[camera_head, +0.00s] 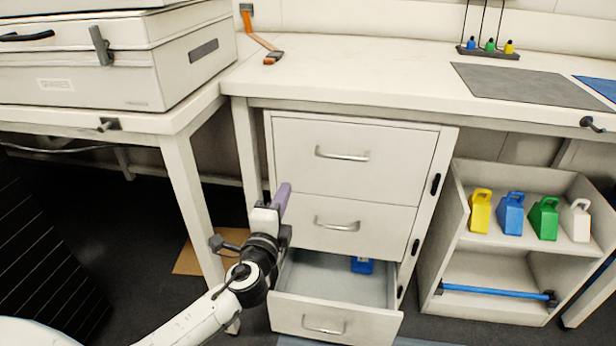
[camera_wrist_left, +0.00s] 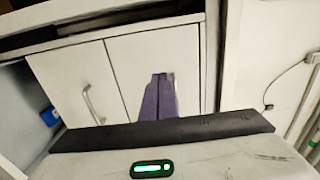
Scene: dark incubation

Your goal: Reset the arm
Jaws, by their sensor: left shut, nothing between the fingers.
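My left arm comes in from the lower left in the head view. My left gripper (camera_head: 281,200), with purple fingers, is shut and empty. It is in front of the left side of the white drawer cabinet, above the open bottom drawer (camera_head: 335,312). In the left wrist view the two purple fingers (camera_wrist_left: 158,97) lie together in front of white panels, one with a metal handle (camera_wrist_left: 91,104). A blue object (camera_head: 362,265) lies inside the open drawer. A blue object also shows at the left of the wrist view (camera_wrist_left: 48,117). My right gripper is not in view.
The two upper drawers (camera_head: 347,158) are closed. The counter (camera_head: 350,75) is above them. A shelf unit (camera_head: 462,268) at right holds yellow, blue, green and white containers. A white case (camera_head: 120,60) stands on the left table. A dark striped panel (camera_head: 40,265) is at far left.

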